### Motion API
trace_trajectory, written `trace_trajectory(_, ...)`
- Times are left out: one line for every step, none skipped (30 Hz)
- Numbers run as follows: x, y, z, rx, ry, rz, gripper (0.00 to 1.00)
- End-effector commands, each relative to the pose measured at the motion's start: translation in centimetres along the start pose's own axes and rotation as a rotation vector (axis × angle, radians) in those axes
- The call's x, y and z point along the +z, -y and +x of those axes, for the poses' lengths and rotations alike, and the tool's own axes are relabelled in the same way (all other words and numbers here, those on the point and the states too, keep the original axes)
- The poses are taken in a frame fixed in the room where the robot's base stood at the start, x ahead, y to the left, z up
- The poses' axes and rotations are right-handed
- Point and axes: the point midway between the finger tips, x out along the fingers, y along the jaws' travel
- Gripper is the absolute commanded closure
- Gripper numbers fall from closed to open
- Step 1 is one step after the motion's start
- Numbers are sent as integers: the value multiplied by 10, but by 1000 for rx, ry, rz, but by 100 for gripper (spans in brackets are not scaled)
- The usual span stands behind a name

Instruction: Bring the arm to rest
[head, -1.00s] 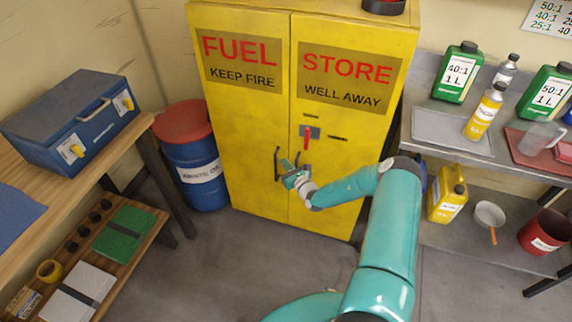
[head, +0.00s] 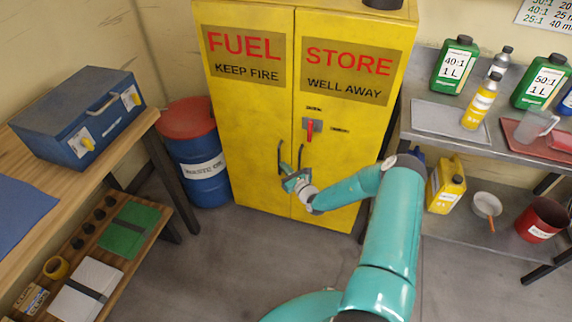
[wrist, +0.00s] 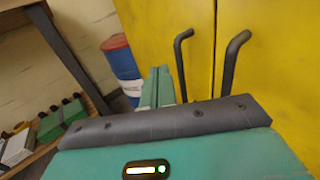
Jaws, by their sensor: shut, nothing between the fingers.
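My gripper (head: 289,177) is in front of the yellow fuel store cabinet (head: 250,150), near its two dark door handles. It also shows in the wrist view (wrist: 158,82), with its fingers together and nothing between them. In the wrist view the left handle (wrist: 181,60) and the right handle (wrist: 230,62) stand just beyond and to the right of the fingers. I cannot tell whether the fingers touch a handle. Both cabinet doors look closed. My teal arm reaches forward from the bottom of the head view.
A blue waste oil drum (head: 200,170) stands left of the cabinet. A wooden bench with a blue box (head: 85,120) is at left. A metal bench on the right carries green jugs (head: 540,85) and a grey tray (head: 440,117). The floor (head: 270,250) before the cabinet is bare.

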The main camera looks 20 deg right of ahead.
Motion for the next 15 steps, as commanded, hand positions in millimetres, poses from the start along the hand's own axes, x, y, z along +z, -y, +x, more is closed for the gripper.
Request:
trace_trajectory(0, -8, -6, 1, -1, 4, 100)
trace_trajectory(0, -12, -10, 1, -1, 3, 100)
trace_trajectory(0, -18, -15, 1, -1, 4, 100)
trace_trajectory(0, -23, -19, 1, -1, 3, 100)
trace_trajectory(0, -27, -23, 1, -1, 3, 100)
trace_trajectory(0, -33, -28, 2, -1, 3, 100)
trace_trajectory(0, -36, -31, 1, 0, 2, 100)
trace_trajectory(0, -40, -35, 0, -1, 3, 100)
trace_trajectory(0, -45, -39, 0, -1, 2, 100)
trace_trajectory(0, -48, -42, 0, -1, 2, 100)
trace_trajectory(0, -51, -44, -1, 0, 2, 100)
trace_trajectory(0, -54, -46, 0, 0, 1, 100)
trace_trajectory(0, -56, -48, 0, 0, 0, 100)
trace_trajectory(0, -58, -49, 0, 0, 0, 100)
trace_trajectory(0, -59, -50, -1, 0, -1, 100)
